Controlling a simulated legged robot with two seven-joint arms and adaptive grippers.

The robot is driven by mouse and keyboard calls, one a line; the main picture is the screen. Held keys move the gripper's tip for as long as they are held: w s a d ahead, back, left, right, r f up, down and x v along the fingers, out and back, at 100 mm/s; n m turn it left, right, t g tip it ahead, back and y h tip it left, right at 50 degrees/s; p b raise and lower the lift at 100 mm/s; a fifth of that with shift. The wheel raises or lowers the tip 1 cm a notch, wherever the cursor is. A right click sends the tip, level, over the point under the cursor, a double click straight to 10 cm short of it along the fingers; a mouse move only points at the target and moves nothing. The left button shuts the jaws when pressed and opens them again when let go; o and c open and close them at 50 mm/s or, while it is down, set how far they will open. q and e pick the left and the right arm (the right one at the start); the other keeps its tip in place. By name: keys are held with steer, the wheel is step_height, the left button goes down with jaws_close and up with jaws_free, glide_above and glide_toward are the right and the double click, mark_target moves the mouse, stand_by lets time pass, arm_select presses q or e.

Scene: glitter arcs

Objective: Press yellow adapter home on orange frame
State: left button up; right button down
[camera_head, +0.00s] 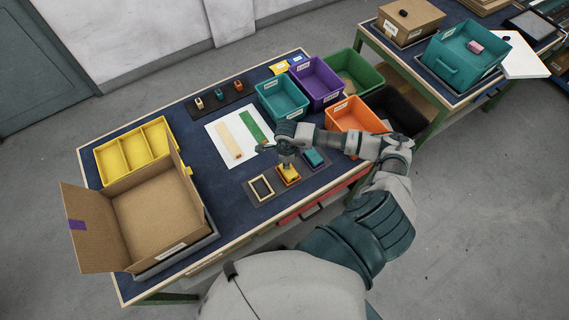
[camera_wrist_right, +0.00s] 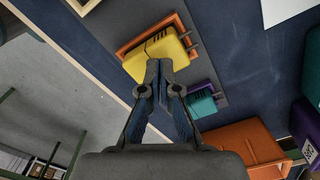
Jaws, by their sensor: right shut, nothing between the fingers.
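The yellow adapter (camera_head: 290,170) lies over the orange frame (camera_head: 292,181) on a dark strip near the table's front edge. In the right wrist view the yellow adapter (camera_wrist_right: 150,60) has dark slots on top and prongs at one side. The orange frame (camera_wrist_right: 176,20) shows around part of it; I cannot tell how deep the adapter sits. My right gripper (camera_head: 287,158) is shut and empty, with its fingertips (camera_wrist_right: 159,66) at the adapter, partly covering it. Whether they touch is unclear. My left gripper is not in view.
A teal adapter (camera_head: 314,157) in a purple frame (camera_wrist_right: 199,87) sits beside it, and an empty pale frame (camera_head: 261,188) on the other side. An orange bin (camera_head: 352,113) stands close to my right forearm. An open cardboard box (camera_head: 155,210) stands at the left.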

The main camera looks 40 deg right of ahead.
steer(key=shift+d+f, duration=0.25)
steer(key=shift+d, duration=0.2)
steer(key=shift+d+f, duration=0.15)
steer(key=shift+f, duration=0.05)
steer(key=shift+a+b, duration=0.35)
steer(key=shift+a, duration=0.15)
steer(key=shift+a+f, duration=0.1)
steer(key=shift+a, duration=0.05)
steer(key=shift+d+f+b, duration=0.3)
steer(key=shift+d, duration=0.15)
steer(key=shift+a+r, duration=0.3)
steer(key=shift+r, duration=0.05)
steer(key=shift+r+p, duration=0.7)
steer(key=shift+r, duration=0.05)
steer(key=shift+d+r+p, duration=0.15)
steer(key=shift+r+p, duration=0.4)
steer(key=shift+r, duration=0.35)
steer(key=shift+d+r+p, duration=0.1)
steer(key=shift+r+p, duration=0.4)
steer(key=shift+r, duration=0.35)
steer(key=shift+a+r+p, duration=0.1)
steer(key=shift+r+p, duration=0.3)
steer(key=shift+r, duration=0.3)
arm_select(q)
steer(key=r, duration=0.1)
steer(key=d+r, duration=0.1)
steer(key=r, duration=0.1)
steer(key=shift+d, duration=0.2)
